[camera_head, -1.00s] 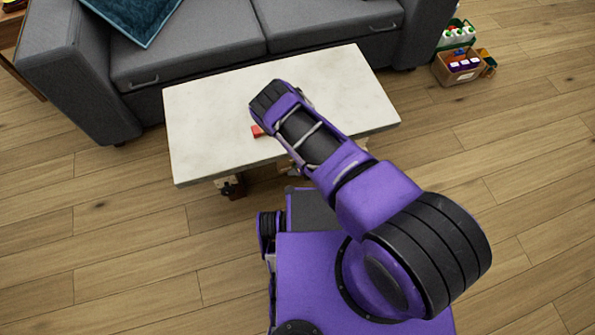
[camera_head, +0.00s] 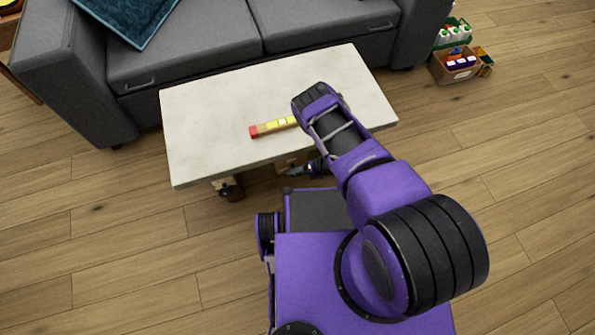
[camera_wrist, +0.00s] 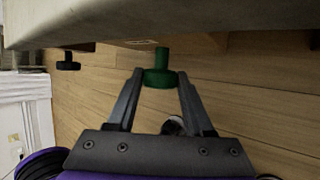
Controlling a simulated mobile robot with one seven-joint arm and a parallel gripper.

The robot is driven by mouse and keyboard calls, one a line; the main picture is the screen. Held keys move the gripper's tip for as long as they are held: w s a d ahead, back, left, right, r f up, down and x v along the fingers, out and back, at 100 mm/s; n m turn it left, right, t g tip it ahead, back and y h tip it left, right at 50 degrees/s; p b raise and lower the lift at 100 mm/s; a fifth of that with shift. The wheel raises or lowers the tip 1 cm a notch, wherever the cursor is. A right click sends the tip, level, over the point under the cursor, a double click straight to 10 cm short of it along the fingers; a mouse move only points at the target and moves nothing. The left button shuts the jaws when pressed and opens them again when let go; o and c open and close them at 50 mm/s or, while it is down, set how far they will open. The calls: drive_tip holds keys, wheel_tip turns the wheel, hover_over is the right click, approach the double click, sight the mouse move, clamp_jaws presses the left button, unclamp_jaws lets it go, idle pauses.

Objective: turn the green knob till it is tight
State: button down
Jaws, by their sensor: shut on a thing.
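The green knob (camera_wrist: 162,54) shows in the wrist view, with a narrow stem and a wider round disc at its lower end. It sits below the edge of the pale table (camera_wrist: 230,14). My gripper (camera_wrist: 160,76) is shut on the green knob, one finger on each side of its wide disc. In the head view the table (camera_head: 205,150) stands in front of my base. My arm reaches over its right part, and the knob cannot be made out there.
A dark knob (camera_wrist: 68,62) hangs below the table edge to the left. A red and yellow bar (camera_head: 278,125) lies on the tabletop, partly behind my arm. A grey sofa (camera_head: 190,60) stands close behind the table. A box (camera_head: 455,68) stands on the floor at right.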

drive_tip(key=shift+w, duration=0.1)
drive_tip(key=shift+c, duration=1.4)
unclamp_jaws()
drive_tip(key=shift+r, duration=0.1)
drive_tip(key=p+v, duration=0.4)
drive_tip(key=v, duration=1.3)
drive_tip(key=shift+d+r, duration=0.1)
